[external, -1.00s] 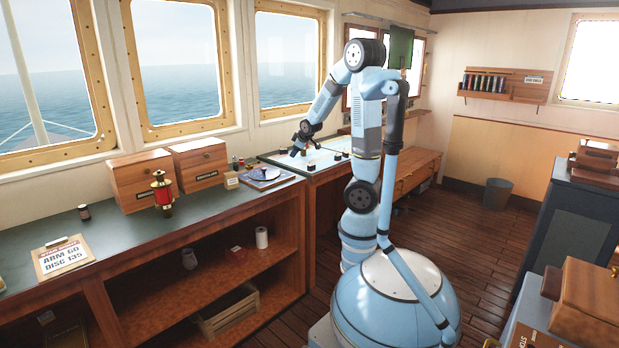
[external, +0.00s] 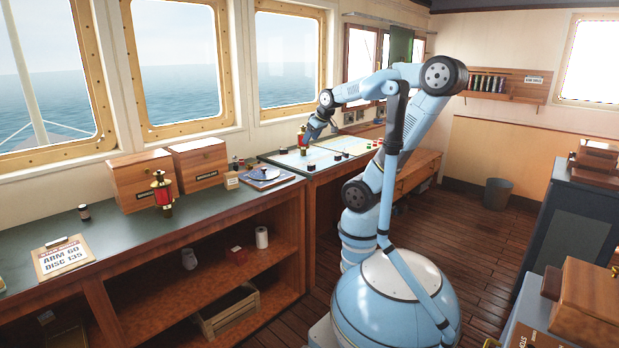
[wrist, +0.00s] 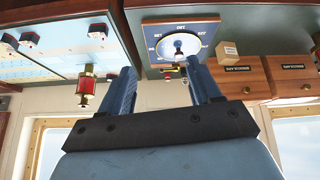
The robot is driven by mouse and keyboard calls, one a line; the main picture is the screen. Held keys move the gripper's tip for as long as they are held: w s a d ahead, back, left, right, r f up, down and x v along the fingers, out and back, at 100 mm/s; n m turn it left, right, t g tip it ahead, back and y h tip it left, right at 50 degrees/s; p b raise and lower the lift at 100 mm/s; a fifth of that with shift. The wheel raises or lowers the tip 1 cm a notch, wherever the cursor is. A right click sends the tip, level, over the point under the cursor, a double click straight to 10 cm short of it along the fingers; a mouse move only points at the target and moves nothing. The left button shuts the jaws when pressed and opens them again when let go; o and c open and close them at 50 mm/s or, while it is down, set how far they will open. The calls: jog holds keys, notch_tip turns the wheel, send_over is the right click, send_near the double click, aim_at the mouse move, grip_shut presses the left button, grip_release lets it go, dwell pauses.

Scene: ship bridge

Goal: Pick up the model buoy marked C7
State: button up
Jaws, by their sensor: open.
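My gripper (external: 312,137) is open and empty above the chart table; in the wrist view its two dark blue fingers (wrist: 161,75) stand apart with nothing between them gripped. No C7 marking is readable in either view, so I cannot tell which thing is the buoy. Several small pieces with red and yellow parts (wrist: 184,71) stand by the round dial plate, partly hidden by a finger; in the external view small pieces (external: 236,163) stand there too. A red and brass lantern-like piece (external: 302,139) stands on the chart table close to my gripper and also shows in the wrist view (wrist: 87,86).
The chart table (external: 316,164) bears several small dark blocks (external: 338,156). A blue dial plate (external: 263,178) lies on the counter beside a small box (external: 231,180) and two wooden boxes (external: 199,163). Another red lantern-like piece (external: 162,190) and a clipboard (external: 63,257) are further left.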

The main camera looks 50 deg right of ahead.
jog(key=w+d+r+n+t+h, duration=0.2)
jog(key=w+d+r+n, duration=0.15)
jog(key=w, duration=0.35)
jog(key=w+d+r+n+t+h, duration=0.1)
jog(key=w+d+r+n+t, duration=0.15)
jog(key=w+r+n, duration=0.35)
jog(key=w+d+f+n+t+y, duration=0.1)
jog(key=w+d+n, duration=0.1)
jog(key=w+n, duration=0.5)
jog(key=w+d+f+n+t, duration=0.1)
jog(key=w+d+n+t, duration=0.15)
jog(key=w, duration=0.95)
jog(key=w+a+f+n+g+y, duration=0.1)
jog(key=w+f+n+y, duration=0.4)
jog(key=w+f+n, duration=0.45)
jog(key=n+g+y, duration=0.5)
jog(key=n, duration=1)
send_near(242, 162)
jog(key=w, duration=0.3)
jog(key=shift+a+f, duration=0.15)
jog(key=shift+f, duration=0.2)
jog(key=shift+a+r+x, duration=0.1)
jog(key=shift+x, duration=1.2)
jog(key=shift+a+r+x, duration=0.15)
jog(key=shift+x, duration=1.15)
